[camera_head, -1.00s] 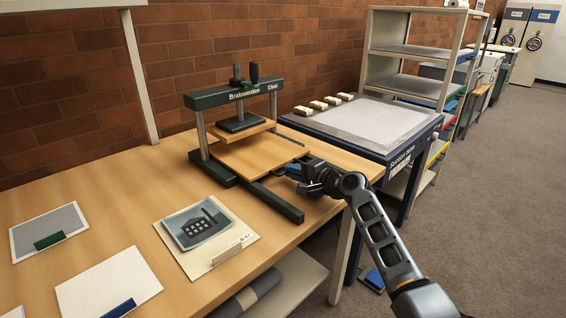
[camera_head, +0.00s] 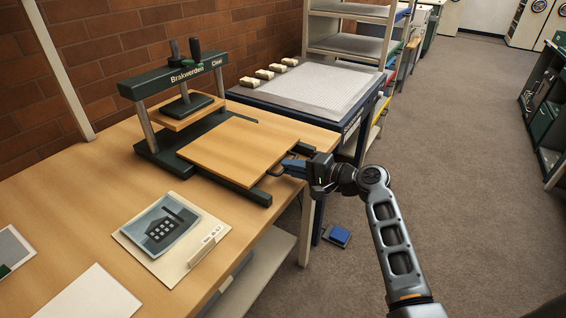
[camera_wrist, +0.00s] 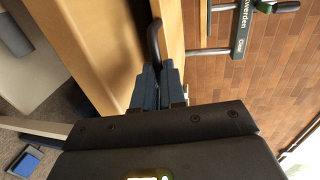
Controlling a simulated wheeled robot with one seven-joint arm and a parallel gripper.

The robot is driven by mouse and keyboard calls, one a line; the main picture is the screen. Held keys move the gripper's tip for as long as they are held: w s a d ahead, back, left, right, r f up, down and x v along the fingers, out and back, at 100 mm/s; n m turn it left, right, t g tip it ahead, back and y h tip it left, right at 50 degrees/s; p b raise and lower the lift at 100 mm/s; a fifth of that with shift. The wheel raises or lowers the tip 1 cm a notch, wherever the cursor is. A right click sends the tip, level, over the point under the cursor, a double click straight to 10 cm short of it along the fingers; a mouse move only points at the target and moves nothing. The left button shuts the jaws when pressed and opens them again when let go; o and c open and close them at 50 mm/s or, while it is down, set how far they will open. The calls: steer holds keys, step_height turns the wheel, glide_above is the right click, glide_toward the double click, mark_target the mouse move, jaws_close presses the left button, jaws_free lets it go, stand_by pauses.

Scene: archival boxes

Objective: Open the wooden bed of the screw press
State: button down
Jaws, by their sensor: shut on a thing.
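The screw press (camera_head: 180,85) is a dark green frame with two grey posts, a screw handle and a dark plate over a wooden block. Its wooden bed (camera_head: 238,148) is a flat board, slid well out from under the block along dark green rails (camera_head: 232,188). My gripper (camera_head: 283,168) is at the bed's front right edge. It is shut on the bed's dark handle (camera_wrist: 153,40), a curved bar that shows between the blue fingers in the wrist view.
A folder with a picture (camera_head: 172,236) lies on the wooden table (camera_head: 85,205), left of the press. A blue suction table (camera_head: 310,85) stands behind and to the right. A blue pedal (camera_head: 337,236) is on the floor. The carpet at right is clear.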

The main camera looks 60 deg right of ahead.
steer(key=shift+s, duration=0.15)
steer(key=c, duration=1.2)
jaws_free()
steer(key=s+r, duration=0.1)
steer(key=s, duration=0.6)
steer(key=shift+s+d+r, duration=0.15)
steer(key=shift+s+r, duration=0.1)
steer(key=shift+s, duration=0.1)
